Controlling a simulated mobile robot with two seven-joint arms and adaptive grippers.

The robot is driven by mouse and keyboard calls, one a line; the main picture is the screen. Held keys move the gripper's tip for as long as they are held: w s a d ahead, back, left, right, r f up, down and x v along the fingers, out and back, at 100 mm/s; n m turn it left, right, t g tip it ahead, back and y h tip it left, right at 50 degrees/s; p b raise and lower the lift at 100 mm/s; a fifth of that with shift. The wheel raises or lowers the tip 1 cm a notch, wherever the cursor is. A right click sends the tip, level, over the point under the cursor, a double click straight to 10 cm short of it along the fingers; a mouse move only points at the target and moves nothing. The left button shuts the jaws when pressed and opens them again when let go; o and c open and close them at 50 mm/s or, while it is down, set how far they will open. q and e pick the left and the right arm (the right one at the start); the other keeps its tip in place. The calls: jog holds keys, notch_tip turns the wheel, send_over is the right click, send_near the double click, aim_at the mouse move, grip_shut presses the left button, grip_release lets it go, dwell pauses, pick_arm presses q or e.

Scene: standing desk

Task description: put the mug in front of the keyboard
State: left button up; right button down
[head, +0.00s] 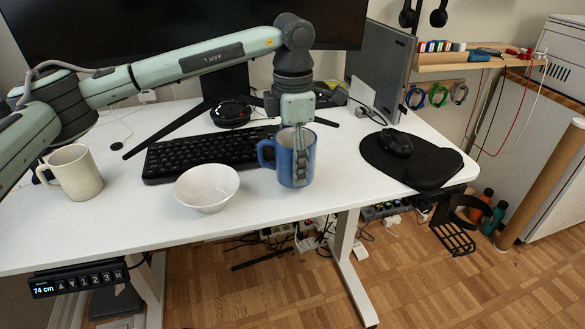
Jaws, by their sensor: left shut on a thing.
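A blue mug (284,160) is upright on or just above the white desk, near its front edge and beside the right end of the keyboard; I cannot tell whether it touches the desk. My left gripper (299,172) points down and is shut on the blue mug at its right side, hiding part of it. The mug's handle points left. The black keyboard (200,154) lies in the middle of the desk. A second mug, cream-coloured (78,173), stands upright at the left. My right gripper is not in view.
A white bowl (207,188) sits in front of the keyboard, just left of the blue mug. A black mouse (397,143) lies on a dark mouse pad (428,163) at the right. The monitor (170,25) stands behind. Bare desk (130,215) lies between the cream mug and the bowl.

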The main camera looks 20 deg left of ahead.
pick_arm(q)
jog(key=shift+f, duration=1.2)
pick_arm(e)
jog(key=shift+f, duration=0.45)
pick_arm(q)
jog(key=shift+f, duration=0.1)
